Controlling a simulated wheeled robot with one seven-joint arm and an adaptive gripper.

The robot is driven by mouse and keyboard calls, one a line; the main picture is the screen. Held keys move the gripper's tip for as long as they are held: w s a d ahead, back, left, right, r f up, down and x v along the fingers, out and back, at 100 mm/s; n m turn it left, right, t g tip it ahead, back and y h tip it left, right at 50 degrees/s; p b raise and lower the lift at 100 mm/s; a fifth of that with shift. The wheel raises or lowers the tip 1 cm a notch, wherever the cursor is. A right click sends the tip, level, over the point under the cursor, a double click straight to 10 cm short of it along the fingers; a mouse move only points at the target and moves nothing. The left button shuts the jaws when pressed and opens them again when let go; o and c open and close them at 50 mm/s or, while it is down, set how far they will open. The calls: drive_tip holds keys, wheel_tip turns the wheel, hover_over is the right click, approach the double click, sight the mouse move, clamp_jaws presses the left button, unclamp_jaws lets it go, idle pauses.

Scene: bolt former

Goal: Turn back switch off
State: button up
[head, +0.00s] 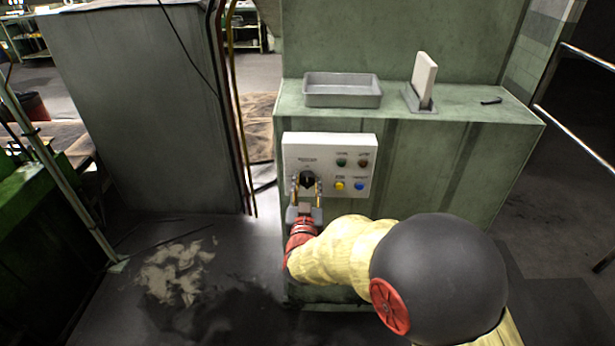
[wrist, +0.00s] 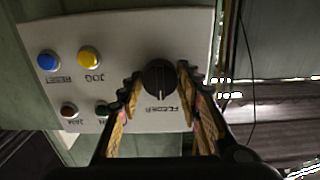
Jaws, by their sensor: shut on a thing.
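The switch, a black rotary knob (head: 307,180), sits at the lower left of a white control panel (head: 328,152) on the front of the green machine. In the wrist view the knob (wrist: 158,80) carries a pale pointer line and has a label reading FEEDER beside it, upside down. My gripper (head: 307,186) is at the panel with one finger on each side of the knob, shut on it. The gripper also shows in the wrist view (wrist: 160,92). Finger contact is partly hidden by the fingers themselves.
Green and dark red lamps and a yellow button (head: 340,186) and blue button (head: 359,186) are right of the knob. A grey tray (head: 342,91) and an upright white plate in a stand (head: 423,80) are on the ledge above. Cables (head: 236,110) hang to the left.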

clamp_jaws()
drive_tip(key=n+p, duration=0.3)
drive_tip(key=shift+r+n, duration=0.1)
drive_tip(key=shift+n, duration=0.3)
drive_tip(key=n+p, duration=0.3)
drive_tip(key=n, duration=0.1)
drive_tip(key=shift+n+p, duration=0.75)
drive_tip(key=shift+n, duration=0.85)
drive_tip(key=o, duration=1.3)
unclamp_jaws()
